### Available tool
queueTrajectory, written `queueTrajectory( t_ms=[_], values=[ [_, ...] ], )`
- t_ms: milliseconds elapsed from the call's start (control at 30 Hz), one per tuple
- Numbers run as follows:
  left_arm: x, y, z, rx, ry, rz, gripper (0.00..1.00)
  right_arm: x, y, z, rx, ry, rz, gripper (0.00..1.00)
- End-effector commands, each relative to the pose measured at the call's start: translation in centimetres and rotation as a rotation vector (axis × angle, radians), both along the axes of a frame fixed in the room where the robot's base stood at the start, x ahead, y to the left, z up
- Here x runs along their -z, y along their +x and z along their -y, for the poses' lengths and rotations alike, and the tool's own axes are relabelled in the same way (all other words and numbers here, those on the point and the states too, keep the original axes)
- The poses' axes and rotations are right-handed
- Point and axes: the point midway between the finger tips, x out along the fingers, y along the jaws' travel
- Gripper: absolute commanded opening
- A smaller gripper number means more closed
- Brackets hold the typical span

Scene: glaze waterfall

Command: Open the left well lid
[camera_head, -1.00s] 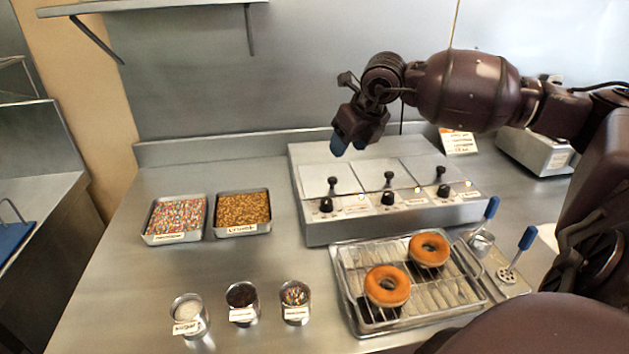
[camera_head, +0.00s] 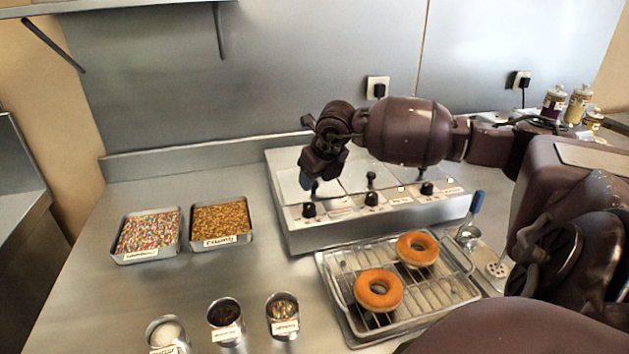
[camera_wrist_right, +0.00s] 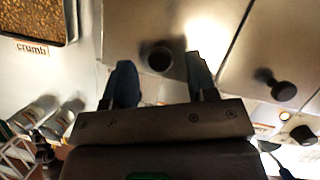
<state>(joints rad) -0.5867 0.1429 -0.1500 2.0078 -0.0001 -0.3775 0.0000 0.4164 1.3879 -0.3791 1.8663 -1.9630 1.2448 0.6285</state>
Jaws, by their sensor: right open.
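The glaze warmer (camera_head: 300,238) is a steel box with three flat lids, each with a black knob. The left well lid (camera_head: 287,183) lies flat and closed. It fills the upper middle of the right wrist view (camera_wrist_right: 145,20). My right gripper (camera_head: 307,183) is low over this lid, pointing down, and partly covers its knob in the head view. In the right wrist view my blue fingertips (camera_wrist_right: 161,72) are open, with the dark lid knob (camera_wrist_right: 160,59) in the gap between them. My left gripper is out of view.
The middle lid knob (camera_head: 371,180) and right dial (camera_head: 427,188) are close by on the right. Sprinkle (camera_head: 148,233) and crumb (camera_head: 221,221) trays lie left. Several topping cups stand at the front.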

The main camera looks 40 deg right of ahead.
Motion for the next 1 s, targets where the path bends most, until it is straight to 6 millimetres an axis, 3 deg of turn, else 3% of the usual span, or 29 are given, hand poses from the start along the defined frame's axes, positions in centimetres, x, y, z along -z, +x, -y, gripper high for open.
queueTrajectory(
  t_ms=[467,800,1000],
  values=[
    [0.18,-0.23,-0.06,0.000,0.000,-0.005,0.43,1.00,0.40,0.05,-0.001,-0.001,0.000,0.51],
    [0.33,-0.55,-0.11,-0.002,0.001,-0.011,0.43,0.98,0.39,0.05,-0.001,-0.001,0.000,0.00],
    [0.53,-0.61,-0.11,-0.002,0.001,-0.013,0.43,1.04,0.56,0.14,0.000,-0.001,0.000,0.00]
  ],
)
